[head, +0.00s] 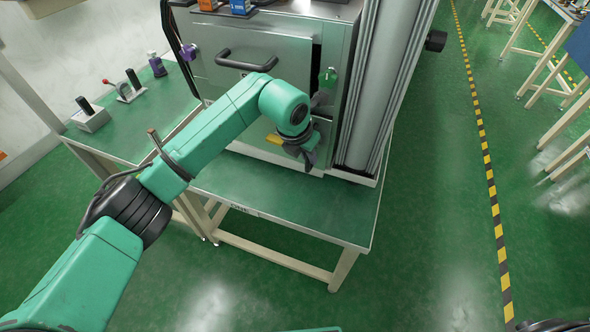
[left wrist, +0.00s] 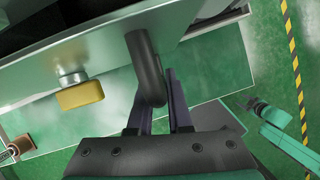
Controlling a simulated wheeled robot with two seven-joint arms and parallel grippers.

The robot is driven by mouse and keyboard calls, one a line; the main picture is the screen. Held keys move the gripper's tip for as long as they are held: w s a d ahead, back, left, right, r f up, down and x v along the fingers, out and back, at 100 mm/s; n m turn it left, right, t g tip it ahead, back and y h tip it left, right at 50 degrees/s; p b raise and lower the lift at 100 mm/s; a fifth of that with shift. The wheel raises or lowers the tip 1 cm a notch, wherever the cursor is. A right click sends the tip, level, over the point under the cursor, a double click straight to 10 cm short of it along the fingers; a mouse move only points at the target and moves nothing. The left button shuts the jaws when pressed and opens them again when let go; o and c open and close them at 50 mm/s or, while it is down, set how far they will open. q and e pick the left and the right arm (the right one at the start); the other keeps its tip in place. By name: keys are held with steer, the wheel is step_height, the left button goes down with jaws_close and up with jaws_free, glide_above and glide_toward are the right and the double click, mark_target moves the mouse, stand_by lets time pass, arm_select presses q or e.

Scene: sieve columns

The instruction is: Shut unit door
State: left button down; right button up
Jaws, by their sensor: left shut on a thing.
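The unit (head: 258,40) is a silver metal cabinet standing on a green-topped table. Its upper front panel has a black bar handle (head: 245,62), and a dark gap shows at that panel's right edge. My left gripper (head: 308,157) is low at the unit's front right, partly hidden by its own wrist. In the left wrist view its fingers (left wrist: 158,105) are shut on a dark bar handle (left wrist: 146,65) fixed to a grey panel (left wrist: 190,22). How far this panel stands open is unclear. My right gripper (left wrist: 256,106) shows small in the left wrist view, away from the unit.
A yellow knob (left wrist: 82,95) sticks out left of the held handle. A silver column (head: 385,85) stands at the unit's right. The green tabletop (head: 300,208) in front is clear. Small devices stand on the side bench (head: 135,128). Open floor lies to the right.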

arm_select(q)
steer(key=shift+w+d+n+b, duration=0.3)
steer(key=shift+w+d+n, duration=0.1)
steer(key=shift+w+d, duration=0.25)
steer(key=shift+w+a+r, duration=0.1)
steer(key=shift+r, duration=0.05)
steer(key=shift+r, duration=0.1)
steer(key=c, duration=1.1)
jaws_free()
steer(key=shift+o, duration=1.3)
steer(key=shift+w, duration=0.1)
steer(key=shift+f, duration=0.2)
